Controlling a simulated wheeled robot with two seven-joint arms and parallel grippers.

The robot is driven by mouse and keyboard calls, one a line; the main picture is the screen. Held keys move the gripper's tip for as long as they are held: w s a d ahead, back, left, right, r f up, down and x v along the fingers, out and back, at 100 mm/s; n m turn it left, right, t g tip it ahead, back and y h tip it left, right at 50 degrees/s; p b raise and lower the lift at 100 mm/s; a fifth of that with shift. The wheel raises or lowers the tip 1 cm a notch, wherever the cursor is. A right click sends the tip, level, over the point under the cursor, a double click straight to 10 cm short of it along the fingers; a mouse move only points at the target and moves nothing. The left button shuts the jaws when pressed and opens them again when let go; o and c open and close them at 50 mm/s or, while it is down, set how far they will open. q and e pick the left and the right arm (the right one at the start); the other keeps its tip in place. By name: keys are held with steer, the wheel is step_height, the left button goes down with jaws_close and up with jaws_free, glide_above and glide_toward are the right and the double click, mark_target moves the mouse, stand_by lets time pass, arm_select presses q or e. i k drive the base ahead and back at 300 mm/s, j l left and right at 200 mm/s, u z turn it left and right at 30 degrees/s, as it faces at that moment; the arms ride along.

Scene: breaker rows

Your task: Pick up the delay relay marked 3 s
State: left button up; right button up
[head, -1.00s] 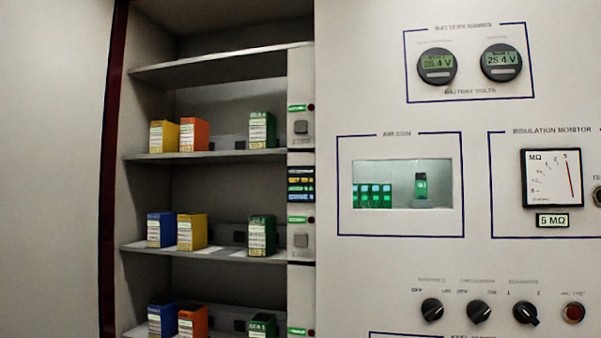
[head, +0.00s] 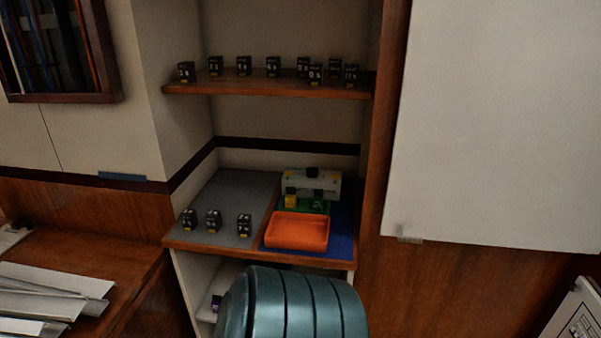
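Small black relay blocks with white markings and yellow bases stand in a loose row on the upper wooden shelf (head: 240,88). They include one at the left end (head: 186,72), one near the middle (head: 273,67) and one at the right end (head: 350,75). Three similar blocks stand on the grey mat of the lower shelf: a left one (head: 189,219), a middle one (head: 213,221) and a right one (head: 244,225). The markings are too small to tell which is 3 s. Neither of my grippers is in view.
An orange tray (head: 297,231) sits on a blue mat (head: 342,234); a pale device (head: 328,186) and a green base lie behind it. A rounded teal ribbed object (head: 293,305) fills the bottom foreground. Papers (head: 50,290) lie on a desk at left. A white panel (head: 500,120) stands right.

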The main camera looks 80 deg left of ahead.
mark_target(189, 217)
steer(key=u, duration=3.4)
